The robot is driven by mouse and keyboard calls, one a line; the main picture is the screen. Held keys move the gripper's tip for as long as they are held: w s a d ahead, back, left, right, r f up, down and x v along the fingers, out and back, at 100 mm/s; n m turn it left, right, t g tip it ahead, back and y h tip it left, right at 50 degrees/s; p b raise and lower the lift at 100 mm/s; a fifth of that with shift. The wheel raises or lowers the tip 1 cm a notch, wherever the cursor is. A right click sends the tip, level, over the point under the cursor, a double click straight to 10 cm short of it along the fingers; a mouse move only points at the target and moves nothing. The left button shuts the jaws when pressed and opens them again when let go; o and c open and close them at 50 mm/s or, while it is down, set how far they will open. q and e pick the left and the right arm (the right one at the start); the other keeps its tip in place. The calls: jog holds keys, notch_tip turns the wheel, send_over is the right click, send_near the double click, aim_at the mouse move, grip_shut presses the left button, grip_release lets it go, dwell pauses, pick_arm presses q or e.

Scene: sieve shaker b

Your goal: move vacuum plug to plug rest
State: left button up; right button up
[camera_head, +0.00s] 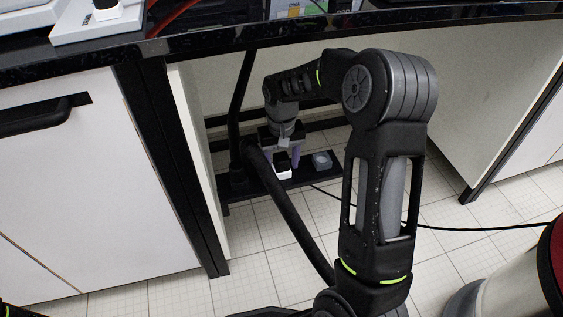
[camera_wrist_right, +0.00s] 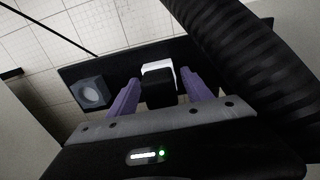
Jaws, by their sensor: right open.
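A black plug (camera_wrist_right: 160,92), which looks like the vacuum plug, sits at a white socket block (camera_wrist_right: 158,67) on a dark shelf. In the head view the white block (camera_head: 283,173) shows low under the counter, with the plug's dark top partly behind my gripper. My right gripper (camera_head: 283,162) points down at it, its purple fingers open on either side of the plug. In the wrist view the right gripper (camera_wrist_right: 160,77) has a visible gap on both sides. A grey block with a round recess (camera_wrist_right: 91,93), perhaps the plug rest, stands beside it; it also shows in the head view (camera_head: 322,160).
A thick black ribbed hose (camera_wrist_right: 228,65) runs close beside the gripper. The dark shelf (camera_head: 255,195) lies below the black counter (camera_head: 300,33). A white cabinet (camera_head: 80,190) stands left. A thin black cable (camera_head: 470,229) crosses the tiled floor. A red-and-beige object (camera_head: 525,270) is at lower right.

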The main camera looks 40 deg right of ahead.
jog(key=shift+p, duration=0.45)
dwell(0.6)
grip_shut()
dwell(0.7)
jog(key=shift+o, duration=1.6)
grip_release()
